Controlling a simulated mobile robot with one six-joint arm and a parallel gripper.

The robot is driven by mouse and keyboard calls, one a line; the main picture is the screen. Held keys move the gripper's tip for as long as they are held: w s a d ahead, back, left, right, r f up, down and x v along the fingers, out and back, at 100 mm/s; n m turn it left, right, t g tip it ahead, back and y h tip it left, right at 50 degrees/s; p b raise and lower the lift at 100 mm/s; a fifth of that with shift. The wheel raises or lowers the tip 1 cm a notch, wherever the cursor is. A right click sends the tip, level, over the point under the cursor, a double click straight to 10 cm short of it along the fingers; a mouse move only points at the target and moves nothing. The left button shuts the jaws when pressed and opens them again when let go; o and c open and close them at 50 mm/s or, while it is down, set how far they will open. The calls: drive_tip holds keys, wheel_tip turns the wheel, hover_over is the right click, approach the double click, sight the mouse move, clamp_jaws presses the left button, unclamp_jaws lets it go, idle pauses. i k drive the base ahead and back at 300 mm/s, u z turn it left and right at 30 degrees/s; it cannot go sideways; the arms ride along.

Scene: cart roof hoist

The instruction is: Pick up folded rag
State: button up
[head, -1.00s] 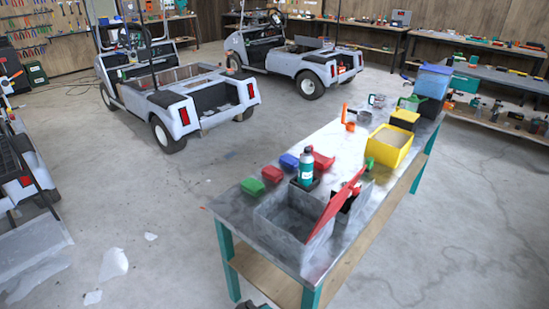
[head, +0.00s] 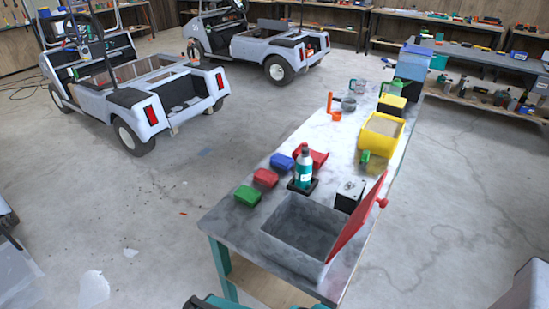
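Three small folded cloth-like bundles lie in a row along the left edge of the metal-topped bench (head: 232,222): a green one (head: 248,197), a red one (head: 265,178) and a blue one (head: 282,162). They look like folded rags; I cannot tell which one the task means. My gripper is not in view.
An open grey metal box (head: 300,250) with a raised red lid (head: 356,220) fills the bench's near end. A black box (head: 349,193), a yellow bin (head: 381,138) and a blue container (head: 411,62) stand farther back. Floor left of the bench is mostly clear, towards two carts (head: 150,90).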

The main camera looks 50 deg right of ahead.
sight(280, 160)
drive_tip(key=z, duration=0.1)
drive_tip(key=i, duration=1)
drive_tip(key=z, duration=0.2)
